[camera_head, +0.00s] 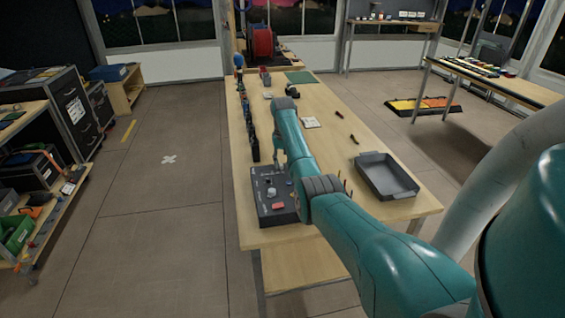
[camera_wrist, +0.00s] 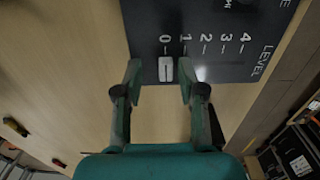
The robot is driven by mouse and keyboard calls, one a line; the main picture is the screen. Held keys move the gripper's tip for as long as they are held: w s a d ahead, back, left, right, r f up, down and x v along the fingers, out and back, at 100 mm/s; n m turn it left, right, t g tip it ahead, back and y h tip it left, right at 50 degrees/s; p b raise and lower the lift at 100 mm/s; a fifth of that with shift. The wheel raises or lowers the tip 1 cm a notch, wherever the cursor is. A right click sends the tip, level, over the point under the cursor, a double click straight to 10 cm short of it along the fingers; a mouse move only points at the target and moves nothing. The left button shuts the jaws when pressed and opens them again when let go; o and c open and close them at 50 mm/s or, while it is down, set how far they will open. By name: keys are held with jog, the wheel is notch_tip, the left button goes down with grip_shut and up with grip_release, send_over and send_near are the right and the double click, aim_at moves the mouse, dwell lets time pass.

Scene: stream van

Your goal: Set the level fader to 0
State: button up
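The dark control panel (camera_wrist: 228,22) shows its level scale, numbered 0 to 4, in the wrist view. The pale fader cap (camera_wrist: 166,69) stands in line with the 0 mark, at the left end of the scale. My gripper (camera_wrist: 161,76) is open, with one finger on each side of the cap.
The wooden table (camera_head: 330,158) also holds a grey tray (camera_head: 387,177) on the right. A row of dark tools (camera_head: 248,125) stands along the left edge beyond the panel. The red button (camera_head: 278,206) and a light knob (camera_head: 271,192) are on the panel. Open floor lies left.

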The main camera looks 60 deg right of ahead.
jog(key=shift+r, duration=0.1)
notch_tip(320, 180, up, 12)
dwell(0.5)
dwell(0.5)
